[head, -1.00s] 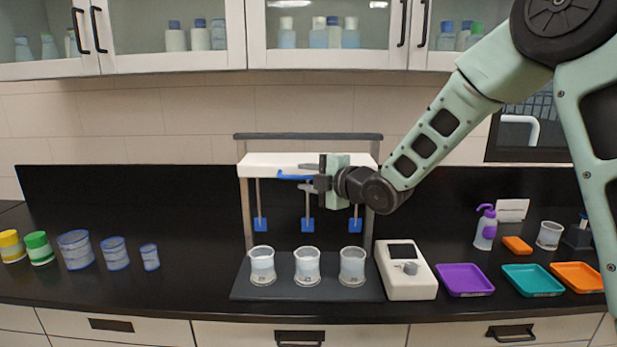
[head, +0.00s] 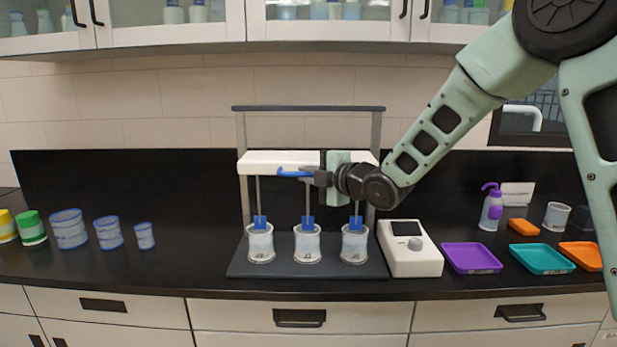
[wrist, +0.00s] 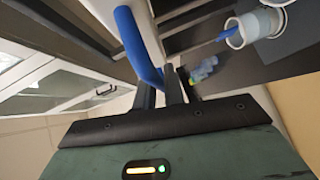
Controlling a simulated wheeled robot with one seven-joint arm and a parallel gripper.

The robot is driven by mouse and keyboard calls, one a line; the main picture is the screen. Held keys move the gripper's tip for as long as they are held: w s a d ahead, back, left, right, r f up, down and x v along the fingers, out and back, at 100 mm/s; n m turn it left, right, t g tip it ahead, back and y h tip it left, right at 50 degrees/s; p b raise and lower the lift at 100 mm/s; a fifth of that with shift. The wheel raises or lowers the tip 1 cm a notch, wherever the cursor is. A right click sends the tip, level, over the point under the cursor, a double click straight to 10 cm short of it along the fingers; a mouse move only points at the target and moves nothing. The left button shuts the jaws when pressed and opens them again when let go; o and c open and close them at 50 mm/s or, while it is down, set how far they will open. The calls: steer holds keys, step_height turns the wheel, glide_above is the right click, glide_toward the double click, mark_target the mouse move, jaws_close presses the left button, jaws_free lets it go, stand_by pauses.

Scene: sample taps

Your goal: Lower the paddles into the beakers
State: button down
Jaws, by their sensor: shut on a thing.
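The white crossbar (head: 265,163) of the stirrer stand carries three thin rods with blue paddles (head: 307,223). The paddles are at the mouths of three beakers (head: 307,249), their lower parts appearing inside the rims. The beakers stand in a row on the dark grey base and hold pale liquid. My gripper (head: 316,178) is in front of the crossbar, shut on its blue handle (head: 290,173). The handle (wrist: 140,48) runs to the fingers (wrist: 162,92) in the wrist view. One paddle (wrist: 229,36) and a beaker (wrist: 275,22) show at the upper right there.
A white control box (head: 411,256) stands right of the base (head: 310,273). Purple (head: 471,268), teal and orange trays lie further right, near a wash bottle (head: 491,210). Blue-marked containers (head: 69,230) stand at the left. Open counter lies between them and the stand.

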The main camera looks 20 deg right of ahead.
step_height(320, 180, down, 6)
steer(key=b, duration=0.6)
steer(key=shift+f, duration=0.2)
steer(key=shift+s+f, duration=0.1)
steer(key=c, duration=1.5)
jaws_free()
steer(key=b+v, duration=0.1)
steer(key=v, duration=1.6)
steer(key=shift+s+d, duration=0.15)
